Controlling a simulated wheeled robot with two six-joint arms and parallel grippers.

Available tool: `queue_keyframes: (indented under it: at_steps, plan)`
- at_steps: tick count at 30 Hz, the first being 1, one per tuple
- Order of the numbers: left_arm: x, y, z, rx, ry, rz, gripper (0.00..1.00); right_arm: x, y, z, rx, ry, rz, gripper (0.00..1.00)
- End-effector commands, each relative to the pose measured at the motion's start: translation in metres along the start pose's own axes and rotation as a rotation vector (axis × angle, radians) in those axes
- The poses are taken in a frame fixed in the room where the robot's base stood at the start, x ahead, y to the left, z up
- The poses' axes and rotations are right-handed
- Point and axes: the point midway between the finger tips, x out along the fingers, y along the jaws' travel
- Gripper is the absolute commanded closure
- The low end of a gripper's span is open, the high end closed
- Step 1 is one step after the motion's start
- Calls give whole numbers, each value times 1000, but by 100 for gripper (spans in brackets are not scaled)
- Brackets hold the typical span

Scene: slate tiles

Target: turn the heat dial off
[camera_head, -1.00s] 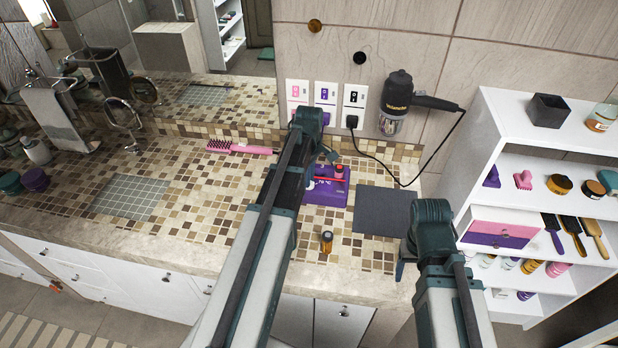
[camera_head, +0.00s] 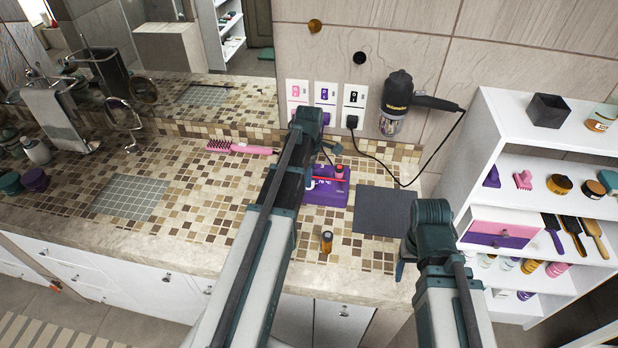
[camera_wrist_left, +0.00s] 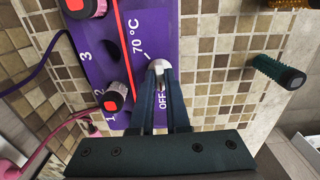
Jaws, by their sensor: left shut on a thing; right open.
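The purple heater unit (camera_head: 326,196) stands on the tiled counter, partly behind my left arm. In the left wrist view its purple top (camera_wrist_left: 133,35) carries the marks "70 °C", "OFF" and 1, 2, 3. The small pale heat dial (camera_wrist_left: 156,66) sits between those two heat marks. My left gripper (camera_wrist_left: 160,76) is shut on the dial; the fingers cover much of it, so I cannot tell its exact setting. In the head view the left fingertips are mostly hidden. My right gripper (camera_head: 402,270) is open near the counter's front right edge, its fingertips mostly hidden.
A pink brush (camera_head: 240,148) lies behind left. White shelves (camera_head: 478,150) stand right.

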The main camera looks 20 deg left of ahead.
Motion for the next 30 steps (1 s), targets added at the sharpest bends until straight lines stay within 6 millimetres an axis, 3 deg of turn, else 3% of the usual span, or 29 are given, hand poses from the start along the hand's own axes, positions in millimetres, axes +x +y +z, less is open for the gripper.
queue_keyframes:
  at_steps: [7,8,13,23,30]
  plan:
    - [0,0,0,-2,0,0,100,0,0,0,0,0,0,34]
    - [0,0,0,-2,0,0,85,0,0,0,0,0,0,34]
    - [0,0,0,-1,0,0,56,0,0,0,0,0,0,34]
    - [-1,0,0,0,0,0,56,-1,0,0,0,0,0,34]
    - [-15,0,0,0,0,0,56,-15,1,1,0,0,0,34]
